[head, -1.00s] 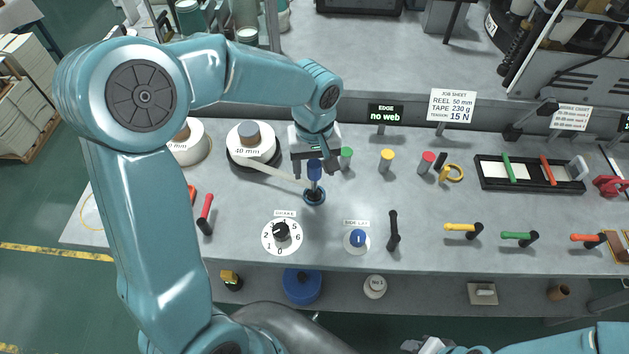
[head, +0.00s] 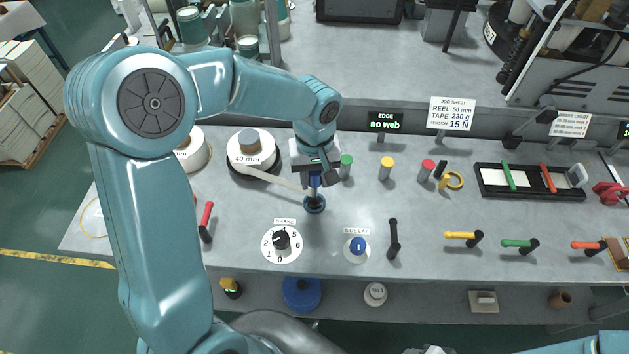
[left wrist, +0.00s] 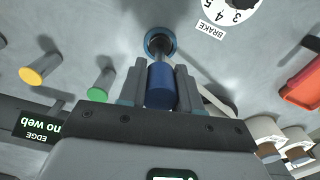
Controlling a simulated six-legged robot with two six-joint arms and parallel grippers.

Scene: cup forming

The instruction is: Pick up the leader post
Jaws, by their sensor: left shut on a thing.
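The leader post is a slim post with a blue cap (left wrist: 160,86), standing upright in a dark blue round base (head: 314,204) on the bench. A pale strip of tape (head: 285,182) runs from the 40 mm reel (head: 252,148) to the post. My left gripper (head: 315,177) is above the base, shut on the blue cap; in the left wrist view the cap sits between its two grey fingers (left wrist: 160,84). The gripper partly hides the post in the head view. Only a small part of my right gripper (head: 430,350) shows at the bottom edge.
Green (head: 346,166), yellow (head: 386,168) and red (head: 427,170) capped posts stand to the right. The brake dial (head: 281,240) and a blue side-lay knob (head: 357,245) are in front. A black-handled lever (head: 393,238) stands beside them.

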